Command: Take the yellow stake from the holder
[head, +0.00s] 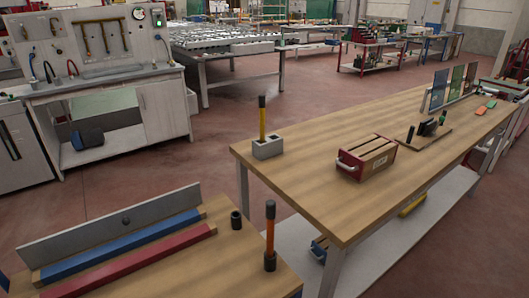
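The yellow stake (262,122) has a dark top and stands upright in a grey block holder (268,148). The holder sits near the left corner of the long wooden table (330,115). A second opening shows in the holder beside the stake. Neither of my grippers is in the head view, and nothing touches the stake.
An orange stake (270,230) stands in a dark base on the nearer bench, beside a small black cylinder (236,219). A red box with a handle (367,158) is right of the holder. Bare wood lies between them. Open floor (215,120) lies behind.

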